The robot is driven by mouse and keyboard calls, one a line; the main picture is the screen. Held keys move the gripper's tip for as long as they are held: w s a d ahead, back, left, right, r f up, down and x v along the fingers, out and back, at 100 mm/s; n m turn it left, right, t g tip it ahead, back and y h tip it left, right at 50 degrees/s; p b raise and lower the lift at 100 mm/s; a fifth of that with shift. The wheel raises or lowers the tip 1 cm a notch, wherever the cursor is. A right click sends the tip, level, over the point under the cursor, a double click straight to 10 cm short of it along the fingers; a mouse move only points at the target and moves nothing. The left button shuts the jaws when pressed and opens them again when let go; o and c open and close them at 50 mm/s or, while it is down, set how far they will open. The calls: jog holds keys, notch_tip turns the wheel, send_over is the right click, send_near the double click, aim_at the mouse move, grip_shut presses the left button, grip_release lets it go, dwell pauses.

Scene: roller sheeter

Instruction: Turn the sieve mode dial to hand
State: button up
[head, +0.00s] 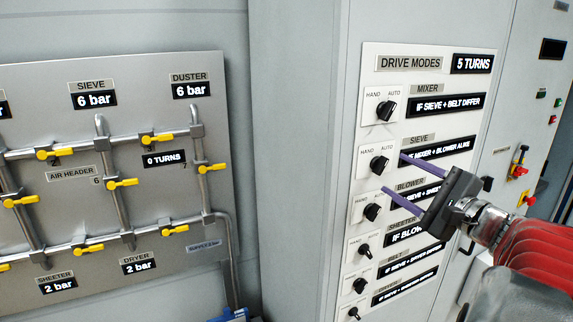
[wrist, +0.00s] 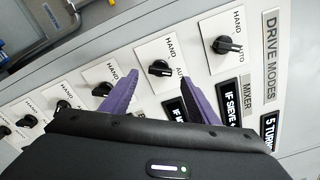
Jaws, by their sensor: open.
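The sieve dial (head: 380,163) is a black knob on a white plate marked HAND at left and AUTO at right, second from the top of the drive modes panel. Its pointer appears turned toward AUTO. In the wrist view the sieve dial (wrist: 160,68) shows between my two purple fingertips. My gripper (head: 393,172) is open and empty, coming from the right. Its fingertips lie near the dial, one above right and one below. I cannot tell how far they are from the panel. The sieve's dark label is partly covered by a finger.
The mixer dial (head: 387,109) is just above and the blower dial (head: 371,212) just below, close to my fingers. More dials run down the panel. A pipe board with yellow valves (head: 122,183) stands at left. Red and green buttons are on the cabinet at right.

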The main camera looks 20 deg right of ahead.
aim_at(383, 168)
jog(key=shift+w+a, duration=0.1)
jog(key=shift+w, duration=2.05)
jog(key=c, duration=1)
